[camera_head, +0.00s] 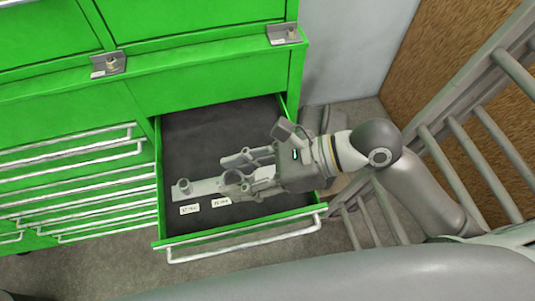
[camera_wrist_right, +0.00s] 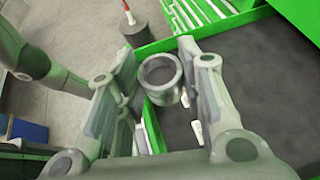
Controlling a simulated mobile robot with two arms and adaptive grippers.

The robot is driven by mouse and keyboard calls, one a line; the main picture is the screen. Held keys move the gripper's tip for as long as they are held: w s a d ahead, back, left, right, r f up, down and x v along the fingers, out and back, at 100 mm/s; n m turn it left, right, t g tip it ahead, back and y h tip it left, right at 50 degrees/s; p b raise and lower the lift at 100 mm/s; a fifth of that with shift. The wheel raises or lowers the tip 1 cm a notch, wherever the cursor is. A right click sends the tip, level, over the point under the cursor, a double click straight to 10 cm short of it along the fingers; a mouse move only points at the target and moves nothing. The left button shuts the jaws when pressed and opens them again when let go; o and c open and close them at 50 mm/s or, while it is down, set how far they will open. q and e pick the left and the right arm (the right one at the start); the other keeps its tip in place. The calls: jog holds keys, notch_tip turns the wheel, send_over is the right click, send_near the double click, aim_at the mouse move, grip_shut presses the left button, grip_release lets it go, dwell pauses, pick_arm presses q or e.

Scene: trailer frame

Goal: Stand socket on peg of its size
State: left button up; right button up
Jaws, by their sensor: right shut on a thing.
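My right gripper (camera_head: 240,173) reaches in from the right over the open green drawer. It is shut on a grey round socket (camera_head: 232,177). In the right wrist view the socket (camera_wrist_right: 158,80) shows its open ring between the two fingers. A light grey rail (camera_head: 206,187) lies along the drawer's front part and carries a short peg (camera_head: 183,188) near its left end. The socket is to the right of this peg, over or near the rail. Its underside and the rail's right part are hidden. My left gripper is not in view.
Two white labels (camera_head: 189,209) (camera_head: 221,202) lie in front of the rail. The drawer's dark floor (camera_head: 200,135) is clear behind it. The drawer's front handle (camera_head: 245,240) and green walls bound the space. A grey ladder-like frame (camera_head: 470,120) stands at the right.

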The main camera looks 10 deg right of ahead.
jog(key=b, duration=0.1)
jog(key=f+b, duration=0.1)
jog(key=b, duration=0.1)
jog(key=shift+w+d, duration=0.15)
jog(key=shift+d, duration=0.1)
jog(key=w+d+f+b, duration=0.1)
jog(key=w+d+f, duration=0.1)
jog(key=d, duration=0.1)
jog(key=w+d+f+b, duration=0.1)
jog(key=w+d+f, duration=0.2)
jog(key=w+d+f+b, duration=0.2)
jog(key=d, duration=0.1)
jog(key=shift+w+d+f, duration=0.1)
jog(key=shift+w+f, duration=0.05)
jog(key=shift+f, duration=0.05)
jog(key=shift+w+d+f, duration=0.3)
jog(key=shift+f, duration=0.2)
notch_tip(320, 180, down, 4)
jog(key=shift+w+d+r, duration=0.1)
jog(key=shift+d+r, duration=0.05)
jog(key=shift+r, duration=0.1)
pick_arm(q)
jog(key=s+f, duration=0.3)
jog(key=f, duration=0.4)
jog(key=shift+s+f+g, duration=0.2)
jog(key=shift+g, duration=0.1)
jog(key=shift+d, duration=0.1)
